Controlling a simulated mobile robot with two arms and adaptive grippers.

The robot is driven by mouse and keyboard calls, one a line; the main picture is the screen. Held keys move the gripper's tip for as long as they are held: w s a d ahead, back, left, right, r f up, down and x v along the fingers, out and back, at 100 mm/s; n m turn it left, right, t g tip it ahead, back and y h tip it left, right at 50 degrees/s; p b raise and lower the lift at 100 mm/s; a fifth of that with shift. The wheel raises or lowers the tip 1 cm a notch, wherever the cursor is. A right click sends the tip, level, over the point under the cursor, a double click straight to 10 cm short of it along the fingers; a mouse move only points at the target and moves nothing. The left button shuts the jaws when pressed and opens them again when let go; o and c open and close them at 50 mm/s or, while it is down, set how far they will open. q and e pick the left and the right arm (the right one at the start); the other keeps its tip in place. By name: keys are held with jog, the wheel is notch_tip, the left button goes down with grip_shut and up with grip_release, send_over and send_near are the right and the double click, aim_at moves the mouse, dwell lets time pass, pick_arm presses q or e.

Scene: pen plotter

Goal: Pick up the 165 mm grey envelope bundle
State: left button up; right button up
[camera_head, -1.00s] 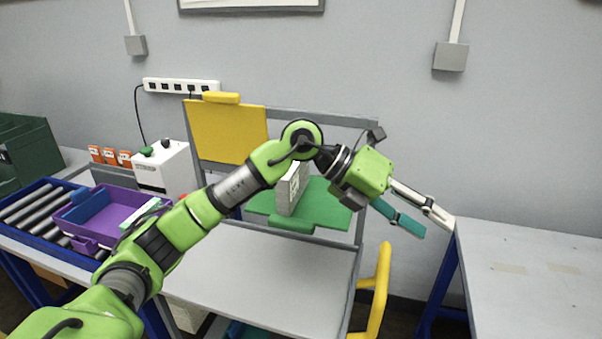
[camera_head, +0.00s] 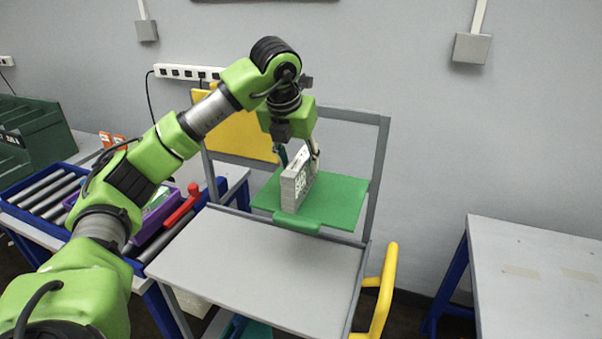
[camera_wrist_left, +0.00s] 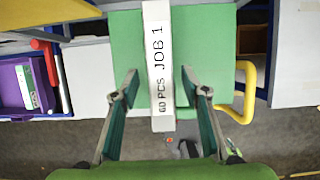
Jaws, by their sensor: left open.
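The grey envelope bundle (camera_head: 297,184) stands upright on a green shelf plate (camera_head: 341,198) in the head view. In the left wrist view the bundle (camera_wrist_left: 158,62) shows its narrow top edge, printed "60 PCS JOB 1". My left gripper (camera_head: 299,154) is above and just behind the bundle, pointing down. In the left wrist view my left gripper (camera_wrist_left: 160,82) is open, with one finger on each side of the bundle and a visible gap to each. Whether the fingertips are level with the bundle cannot be told. My right gripper is not in view.
The shelf plate sits in a grey cart frame with a yellow handle (camera_head: 384,290) and a grey lower top (camera_head: 262,262). A roller conveyor (camera_head: 38,200) with a purple tray (camera_head: 158,207) is at left. A bare table (camera_head: 535,262) is at right.

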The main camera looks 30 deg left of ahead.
pick_arm(q)
jog(key=shift+w+f, duration=0.15)
jog(key=shift+f, duration=0.35)
jog(key=p+x, duration=0.2)
jog(key=x, duration=0.2)
jog(key=shift+f+p, duration=0.25)
jog(key=shift+p, duration=0.05)
jog(key=shift+f, duration=0.35)
grip_shut()
